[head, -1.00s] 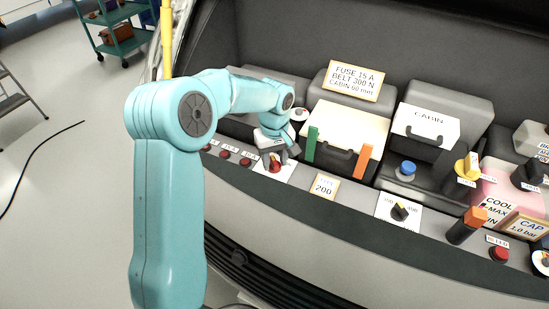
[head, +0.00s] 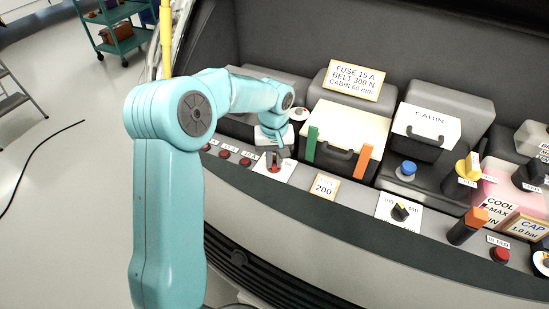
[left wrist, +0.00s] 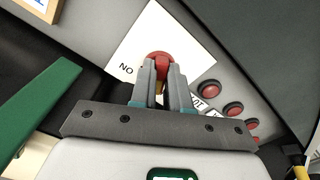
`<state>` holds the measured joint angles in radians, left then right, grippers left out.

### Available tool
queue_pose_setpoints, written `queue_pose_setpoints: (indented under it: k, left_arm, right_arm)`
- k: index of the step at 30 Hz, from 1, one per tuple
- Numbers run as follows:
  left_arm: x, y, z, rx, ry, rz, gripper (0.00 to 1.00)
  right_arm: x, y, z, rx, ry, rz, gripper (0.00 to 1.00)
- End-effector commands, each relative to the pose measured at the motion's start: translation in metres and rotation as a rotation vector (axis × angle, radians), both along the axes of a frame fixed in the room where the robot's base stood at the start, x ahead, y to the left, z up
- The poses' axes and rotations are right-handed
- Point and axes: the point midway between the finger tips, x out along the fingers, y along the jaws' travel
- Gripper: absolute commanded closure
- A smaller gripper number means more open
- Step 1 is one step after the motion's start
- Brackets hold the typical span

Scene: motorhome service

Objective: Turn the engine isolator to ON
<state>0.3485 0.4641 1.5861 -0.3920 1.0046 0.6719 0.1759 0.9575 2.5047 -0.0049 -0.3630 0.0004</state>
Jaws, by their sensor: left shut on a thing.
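The engine isolator is a red knob on a white label plate (left wrist: 190,33) on the front ledge. The knob (left wrist: 158,57) shows between my fingertips in the left wrist view, and a little of its red (head: 274,169) shows in the head view. The knob's exact angle is hard to tell. My right gripper is not in view.
Several red buttons (head: 227,153) line the ledge left of the plate. A green lever (head: 311,143) and an orange lever (head: 362,162) flank a black handle to the right. A black rotary switch (head: 400,211) and a "200" card (head: 324,187) sit further right.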

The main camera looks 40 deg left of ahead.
Motion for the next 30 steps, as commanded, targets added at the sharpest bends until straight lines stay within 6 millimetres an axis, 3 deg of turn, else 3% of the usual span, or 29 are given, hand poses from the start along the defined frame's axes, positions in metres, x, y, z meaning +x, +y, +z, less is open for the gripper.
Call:
queue_pose_setpoints:
  k: [30]
  left_arm:
    - [-0.0016,0.0061,0.0031,0.001,-0.003,-0.955,1.0]
  right_arm:
    - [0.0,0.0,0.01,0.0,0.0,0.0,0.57]
